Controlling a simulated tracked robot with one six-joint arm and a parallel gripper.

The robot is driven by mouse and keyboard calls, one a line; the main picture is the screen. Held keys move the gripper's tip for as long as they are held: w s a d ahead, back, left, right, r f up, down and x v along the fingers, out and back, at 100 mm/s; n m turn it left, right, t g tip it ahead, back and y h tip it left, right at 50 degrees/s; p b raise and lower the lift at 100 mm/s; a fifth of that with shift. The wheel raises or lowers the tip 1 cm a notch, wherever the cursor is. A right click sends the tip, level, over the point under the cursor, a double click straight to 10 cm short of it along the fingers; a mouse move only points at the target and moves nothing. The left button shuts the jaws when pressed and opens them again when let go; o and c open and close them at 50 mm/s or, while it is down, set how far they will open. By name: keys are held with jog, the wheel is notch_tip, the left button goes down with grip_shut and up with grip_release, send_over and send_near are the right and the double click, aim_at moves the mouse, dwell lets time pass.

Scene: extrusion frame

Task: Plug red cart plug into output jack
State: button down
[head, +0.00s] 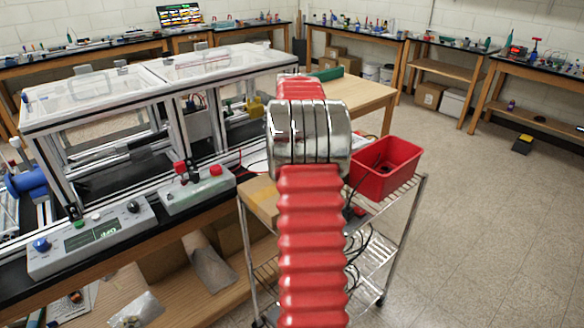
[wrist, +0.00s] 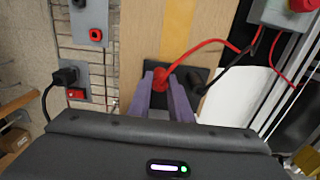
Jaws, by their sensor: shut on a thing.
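In the wrist view, my gripper (wrist: 165,94) has its two purple fingers around a red plug (wrist: 160,79). A grey panel with a red ring-shaped jack (wrist: 95,35) is at the upper left; I cannot tell if this is the output jack. In the head view, my red arm hides the gripper and the plug.
A grey box (wrist: 285,14) with a red knob is at the wrist view's upper right. A black cable runs beside the red one. In the head view, a red bin (head: 398,156) stands on a wire cart (head: 412,205).

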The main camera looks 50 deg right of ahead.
jog(key=c, duration=1.5)
grip_release()
jog(key=shift+c, duration=0.2)
notch_tip(320, 180, up, 14)
jog(key=shift+f, duration=0.15)
